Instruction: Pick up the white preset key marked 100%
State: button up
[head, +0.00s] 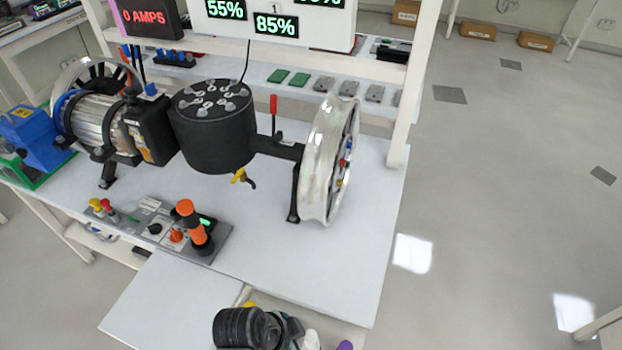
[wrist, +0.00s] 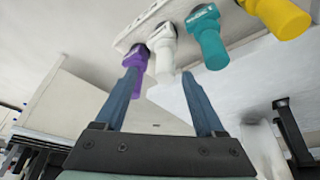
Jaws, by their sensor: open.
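In the wrist view, the white key (wrist: 163,58) hangs from a pale strip, between a purple key (wrist: 136,60) and a teal key (wrist: 208,42). No 100% marking is readable on it. My gripper (wrist: 160,78) is open, and its two blue fingers point up toward the keys. In the picture, the white key's lower end lies between the fingertips. The left fingertip overlaps the purple key's lower end. I cannot tell whether the fingers are around the white key or short of it. In the head view, a white end (head: 312,338) and a purple end (head: 345,345) show beside my dark arm.
A yellow key (wrist: 278,16) hangs right of the teal one. In the head view, the white bench (head: 340,240) carries a black drum (head: 212,125), a metal wheel (head: 328,160) and a control panel (head: 160,225). Open floor lies to the right.

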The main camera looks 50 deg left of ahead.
aim_at(316, 339)
jog(key=shift+w+a+x, duration=0.1)
jog(key=shift+w+x, duration=0.05)
jog(key=shift+x, duration=1.25)
jog(key=shift+w+a+x, duration=0.15)
jog(key=shift+x, duration=1.25)
jog(key=shift+w+a+x, duration=0.1)
jog(key=shift+x, duration=1.3)
jog(key=shift+r, duration=0.15)
grip_shut()
